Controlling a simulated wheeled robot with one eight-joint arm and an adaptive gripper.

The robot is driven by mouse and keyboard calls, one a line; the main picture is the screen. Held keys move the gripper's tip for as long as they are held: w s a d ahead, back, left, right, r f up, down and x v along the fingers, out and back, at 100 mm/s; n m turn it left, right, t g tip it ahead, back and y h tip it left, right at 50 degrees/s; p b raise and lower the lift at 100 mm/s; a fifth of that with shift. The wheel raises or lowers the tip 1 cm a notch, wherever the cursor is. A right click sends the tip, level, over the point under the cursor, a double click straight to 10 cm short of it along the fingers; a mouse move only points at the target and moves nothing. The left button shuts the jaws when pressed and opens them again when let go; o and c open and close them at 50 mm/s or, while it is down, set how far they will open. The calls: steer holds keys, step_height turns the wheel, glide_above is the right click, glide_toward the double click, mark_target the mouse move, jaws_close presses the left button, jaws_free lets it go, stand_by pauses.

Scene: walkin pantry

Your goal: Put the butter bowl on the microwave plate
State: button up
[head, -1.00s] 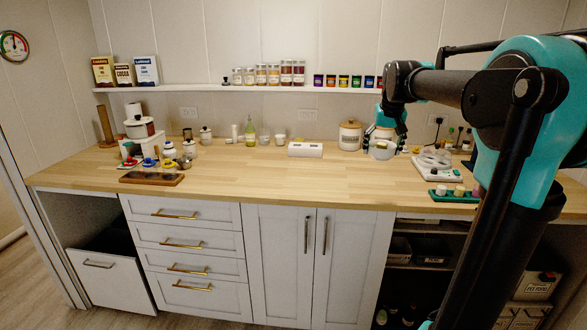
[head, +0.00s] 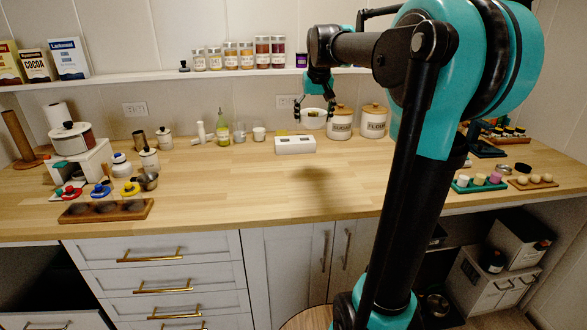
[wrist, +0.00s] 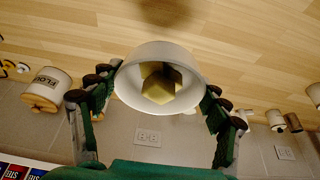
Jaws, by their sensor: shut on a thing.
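The butter bowl is white and round; in the head view it (head: 313,121) hangs above the counter between my fingers. In the wrist view the bowl (wrist: 128,88) holds yellow butter blocks (wrist: 160,84), with a finger on each side of its wall. My gripper (head: 314,108) is shut on the bowl; its fingers also flank it in the wrist view (wrist: 160,100). A dark shadow lies on the bare counter below. I cannot make out a microwave or its plate in these views.
The wooden counter (head: 250,185) has a clear middle. A white slotted box (head: 295,145) and two lidded canisters (head: 340,124) (head: 373,120) stand at the back. A dark wooden tray (head: 105,211) and small pots are at left; a green tray (head: 478,184) is at right.

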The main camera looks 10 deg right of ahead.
mark_target(310, 175)
step_height(310, 175, down, 19)
steer(key=shift+f, duration=0.15)
stand_by(0.4)
steer(key=shift+f, duration=0.15)
steer(key=o, duration=1.4)
steer(key=shift+c, duration=0.2)
